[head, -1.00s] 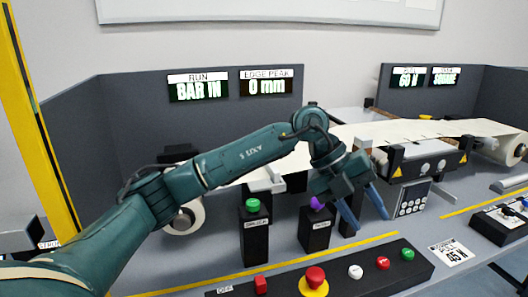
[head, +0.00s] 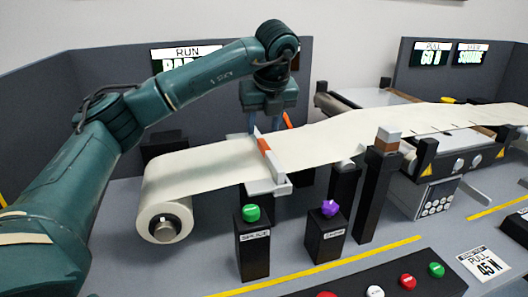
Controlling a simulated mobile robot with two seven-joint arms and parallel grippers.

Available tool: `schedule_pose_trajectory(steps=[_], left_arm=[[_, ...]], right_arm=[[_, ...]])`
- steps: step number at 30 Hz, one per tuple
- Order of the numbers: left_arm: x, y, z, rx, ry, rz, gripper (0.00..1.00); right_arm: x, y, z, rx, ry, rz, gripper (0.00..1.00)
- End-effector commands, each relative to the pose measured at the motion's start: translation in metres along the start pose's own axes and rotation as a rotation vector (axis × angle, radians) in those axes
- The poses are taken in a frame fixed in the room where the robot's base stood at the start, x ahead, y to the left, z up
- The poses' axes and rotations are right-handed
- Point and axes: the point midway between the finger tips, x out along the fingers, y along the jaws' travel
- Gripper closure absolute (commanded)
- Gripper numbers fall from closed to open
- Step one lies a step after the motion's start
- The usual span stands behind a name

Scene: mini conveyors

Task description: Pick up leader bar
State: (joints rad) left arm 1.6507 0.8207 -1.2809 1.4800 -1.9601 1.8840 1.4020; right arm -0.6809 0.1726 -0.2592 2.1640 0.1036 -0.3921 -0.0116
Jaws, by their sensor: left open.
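A slim white bar with an orange middle, which looks like the leader bar (head: 264,146), lies across the cream web (head: 205,163) near a light grey bracket (head: 268,188). My left gripper (head: 266,127) points down just above and behind the bar. Its jaws are open, with one bluish finger showing close to the bar's far end. The other finger is hard to make out near a small orange piece (head: 288,119). I cannot tell whether the fingers touch the bar. My right gripper is not in view.
The web runs from a roll (head: 164,222) at left toward a machine (head: 430,160) at right. Black posts with a green button (head: 251,213) and a purple knob (head: 329,208) stand in front. A taller post (head: 377,195) stands right of them.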

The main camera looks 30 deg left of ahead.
Motion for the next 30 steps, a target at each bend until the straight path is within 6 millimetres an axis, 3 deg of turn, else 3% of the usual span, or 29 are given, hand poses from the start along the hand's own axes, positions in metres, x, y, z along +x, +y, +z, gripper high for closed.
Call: schedule_pose_trajectory(steps=[8,17,25,30], left_arm=[[0.022,-0.002,-0.001,0.002,0.001,0.001,0.58],[0.062,-0.008,-0.004,0.002,0.001,0.0,0.58],[0.066,-0.008,-0.004,0.002,0.0,-0.002,0.58],[0.066,-0.008,-0.004,0.002,0.0,-0.002,0.71]], right_arm=[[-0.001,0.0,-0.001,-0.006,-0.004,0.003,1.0],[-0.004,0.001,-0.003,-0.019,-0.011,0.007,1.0],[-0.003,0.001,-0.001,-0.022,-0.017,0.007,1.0],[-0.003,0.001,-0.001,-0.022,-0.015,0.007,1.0]])
